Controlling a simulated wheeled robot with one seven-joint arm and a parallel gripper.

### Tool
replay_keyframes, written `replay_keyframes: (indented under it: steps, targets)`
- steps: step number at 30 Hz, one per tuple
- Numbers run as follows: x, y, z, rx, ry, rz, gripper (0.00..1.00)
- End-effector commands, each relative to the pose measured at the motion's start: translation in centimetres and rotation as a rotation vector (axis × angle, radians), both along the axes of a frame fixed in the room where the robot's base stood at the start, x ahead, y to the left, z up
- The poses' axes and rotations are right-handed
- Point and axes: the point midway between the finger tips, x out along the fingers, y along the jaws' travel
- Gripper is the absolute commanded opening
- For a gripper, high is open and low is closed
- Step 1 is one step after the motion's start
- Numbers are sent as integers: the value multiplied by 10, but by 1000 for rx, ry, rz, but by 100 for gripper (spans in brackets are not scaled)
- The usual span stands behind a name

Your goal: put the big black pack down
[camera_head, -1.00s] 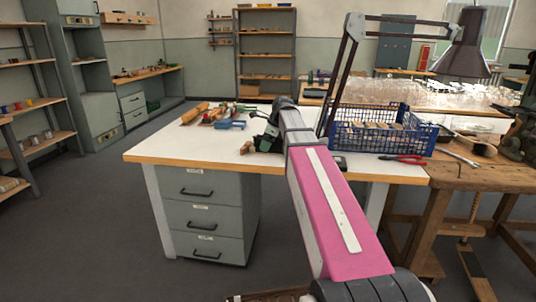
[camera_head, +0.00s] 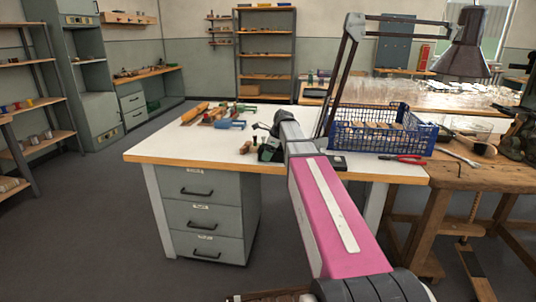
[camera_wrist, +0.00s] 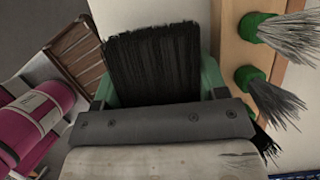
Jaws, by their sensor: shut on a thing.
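The big black pack (camera_wrist: 153,62) is a wide block of black bristles in the upper middle of the wrist view. My gripper (camera_wrist: 160,95) is shut on it, with green parts showing at both sides of the bristles. The pack's lower end is hidden behind the gripper's grey bar. In the head view my gripper (camera_head: 268,150) is over the white worktable (camera_head: 165,150), near its front edge and left of the blue basket. I cannot tell whether the pack touches the table.
In the wrist view, green holders with grey bristle tufts (camera_wrist: 280,100) stand at the right beside a wooden strip (camera_wrist: 232,40). A brown slatted thing (camera_wrist: 78,50) is at the left. The blue basket (camera_head: 375,140) and lamp (camera_head: 465,50) are to the right.

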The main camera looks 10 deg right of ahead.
Motion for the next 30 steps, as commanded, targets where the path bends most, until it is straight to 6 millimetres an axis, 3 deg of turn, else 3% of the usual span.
replay_keyframes:
  steps: [4,5,6,17,20,30]
  targets:
    - [0,0,-2,0,0,0,33]
    - [0,0,-2,0,0,0,72]
    - [0,0,-2,0,0,0,76]
    - [0,-1,2,0,0,0,76]
    - [-2,-5,12,0,0,-1,76]
    - [-9,-28,71,0,-2,-1,76]
